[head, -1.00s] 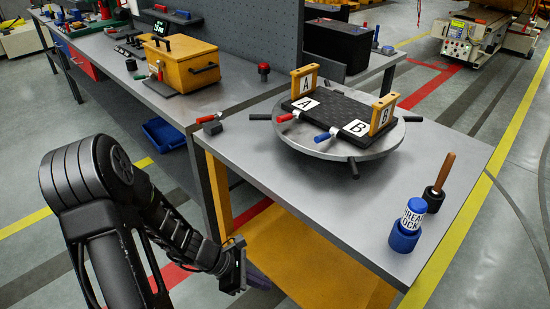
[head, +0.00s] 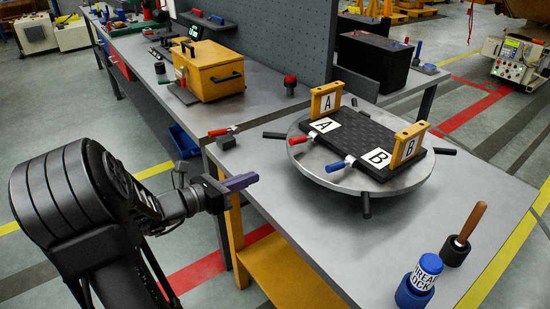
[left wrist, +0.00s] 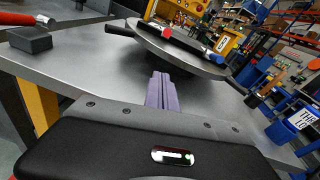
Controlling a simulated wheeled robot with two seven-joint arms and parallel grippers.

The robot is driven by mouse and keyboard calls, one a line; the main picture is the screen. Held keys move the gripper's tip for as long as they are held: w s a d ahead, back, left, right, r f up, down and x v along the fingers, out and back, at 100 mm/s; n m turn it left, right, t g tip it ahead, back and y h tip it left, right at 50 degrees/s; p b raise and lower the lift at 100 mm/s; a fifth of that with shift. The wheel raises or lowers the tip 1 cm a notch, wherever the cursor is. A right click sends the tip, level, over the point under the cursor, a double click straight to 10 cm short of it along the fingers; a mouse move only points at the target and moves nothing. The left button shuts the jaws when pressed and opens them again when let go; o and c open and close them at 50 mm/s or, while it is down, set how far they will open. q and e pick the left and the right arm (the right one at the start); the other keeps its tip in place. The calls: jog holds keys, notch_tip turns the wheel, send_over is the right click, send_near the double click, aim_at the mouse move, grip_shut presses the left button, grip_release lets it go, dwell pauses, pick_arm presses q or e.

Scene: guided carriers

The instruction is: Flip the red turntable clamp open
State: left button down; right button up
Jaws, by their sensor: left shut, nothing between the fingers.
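The round grey turntable (head: 340,183) stands on the metal table. Its red clamp handle (head: 299,140) lies low at the left rim, beside the plate marked A; it also shows in the left wrist view (left wrist: 167,30). A blue clamp handle (head: 335,167) lies at the front rim beside plate B. My left gripper (head: 242,182) is at the table's left edge, left of the turntable and apart from it. Its purple fingers are shut and empty; in the left wrist view (left wrist: 162,92) they point toward the turntable. My right gripper is not in view.
Another red-handled clamp (head: 222,131) sits on a dark block by the table's left corner. Dark spokes (head: 366,207) stick out from the turntable. A blue-capped cylinder (head: 424,272) and a wooden-handled tool (head: 470,221) stand at front right. The table's front middle is clear.

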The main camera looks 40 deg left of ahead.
aim_at(302, 139)
pick_arm(q)
jog(key=x, duration=1)
jog(key=shift+d+f+p, duration=0.1)
jog(key=shift+p, duration=0.25)
jog(key=r, duration=0.1)
jog(key=w+r+p, duration=0.1)
jog(key=shift+r, duration=0.35)
jog(key=shift+w+r, duration=0.1)
jog(key=shift+r, duration=0.25)
jog(key=shift+w+a+r, duration=0.15)
jog(key=shift+w+a, duration=0.05)
jog(key=shift+a, duration=0.05)
jog(key=shift+p, duration=0.3)
